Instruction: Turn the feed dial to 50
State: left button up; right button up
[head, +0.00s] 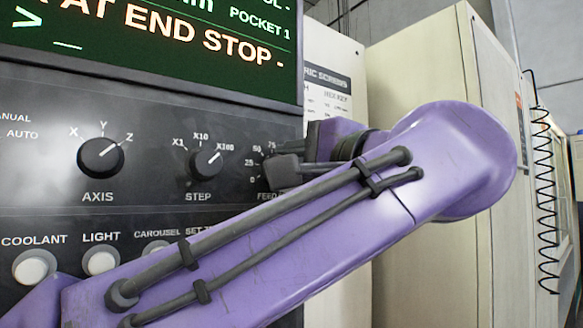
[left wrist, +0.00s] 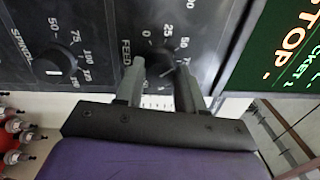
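The feed dial (left wrist: 160,64) is a dark round knob on the black panel, with FEED and a scale of numbers beside it in the left wrist view. My left gripper (left wrist: 160,70) is at the dial, with one grey finger on each side of it. The fingers are apart, and a gap seems to show between them and the knob; I cannot tell whether either touches it. The dial's pointer is too dark to read. In the head view my left gripper (head: 284,170) hides the dial, leaving part of its scale visible. My right gripper is not in view.
The axis dial (head: 101,157) and step dial (head: 206,162) are left of the gripper in the head view, with white buttons (head: 35,267) below. The screen (head: 150,45) is above. The spindle dial (left wrist: 55,62) lies left in the left wrist view.

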pick_arm(q)
jog(key=o, duration=0.3)
jog(key=shift+w, duration=0.1)
jog(key=b+v, duration=0.1)
jog(key=v, duration=0.6)
jog(key=shift+d, duration=0.1)
jog(key=shift+d, duration=0.1)
